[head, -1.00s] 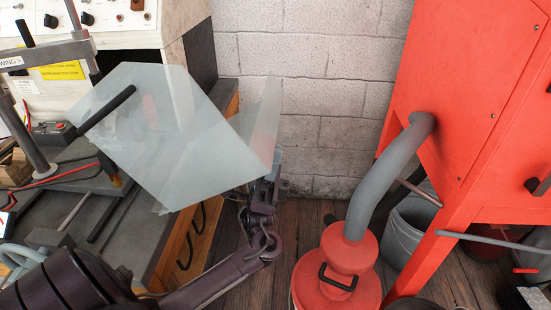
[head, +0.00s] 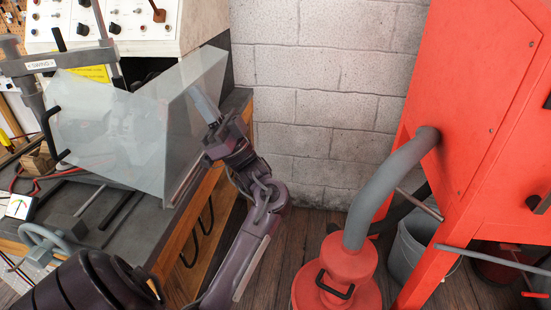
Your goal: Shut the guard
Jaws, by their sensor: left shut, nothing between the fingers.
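The guard (head: 110,130) is a clear, bent sheet with angled side panels. It stands tilted over the grey bench top at the left, its right panel (head: 195,90) rising toward the wall. A black bar handle (head: 50,132) is on its left edge. My left gripper (head: 205,104) is shut and empty, at the guard's right panel; its fingers appear to touch or nearly touch the panel. I cannot tell exact contact. The machine parts beneath the guard are blurred through the sheet. My right gripper is not in view.
A grey clamp frame marked SWING (head: 40,66) stands beside the guard at the left. A control box with knobs (head: 110,20) is behind. A red cabinet (head: 480,130), grey hose (head: 385,185) and red vacuum (head: 345,265) stand at the right. Floor between bench and vacuum is clear.

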